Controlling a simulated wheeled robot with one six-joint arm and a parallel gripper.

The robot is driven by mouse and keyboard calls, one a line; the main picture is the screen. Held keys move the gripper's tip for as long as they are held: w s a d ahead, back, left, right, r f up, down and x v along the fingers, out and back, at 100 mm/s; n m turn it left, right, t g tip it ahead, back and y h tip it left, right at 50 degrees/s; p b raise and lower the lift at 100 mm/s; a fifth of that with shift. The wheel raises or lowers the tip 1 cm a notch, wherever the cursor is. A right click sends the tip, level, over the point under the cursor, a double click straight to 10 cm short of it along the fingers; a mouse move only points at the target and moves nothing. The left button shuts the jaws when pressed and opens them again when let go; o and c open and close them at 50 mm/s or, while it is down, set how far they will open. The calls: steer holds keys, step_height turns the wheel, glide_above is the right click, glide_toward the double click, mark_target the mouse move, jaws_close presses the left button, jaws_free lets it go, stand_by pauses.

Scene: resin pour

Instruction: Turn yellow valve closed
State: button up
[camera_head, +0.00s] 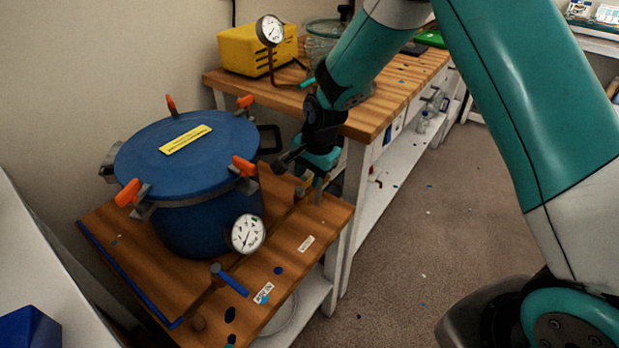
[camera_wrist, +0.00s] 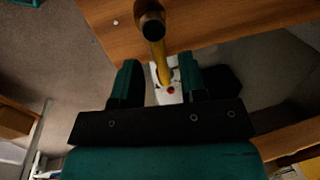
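The yellow valve handle (camera_wrist: 162,70) shows in the wrist view between my gripper's two fingers, below a dark brass pipe end (camera_wrist: 151,22). My gripper (camera_wrist: 159,66) is open, with a visible gap between each finger and the handle. In the head view my gripper (camera_head: 309,182) is at the right back edge of the low wooden bench (camera_head: 300,222), just right of the blue pot. Only a bit of yellow shows there; my gripper and wrist hide most of the valve.
A blue pressure pot (camera_head: 185,190) with orange clamps and a gauge (camera_head: 247,233) stands on the bench, left of my gripper. A blue-handled valve (camera_head: 232,280) is at the bench front. A taller wooden table (camera_head: 385,95) stands behind. Carpet at the right is mostly clear.

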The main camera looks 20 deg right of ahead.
steer(key=shift+w+a+f, duration=0.1)
steer(key=shift+f, duration=0.6)
jaws_close()
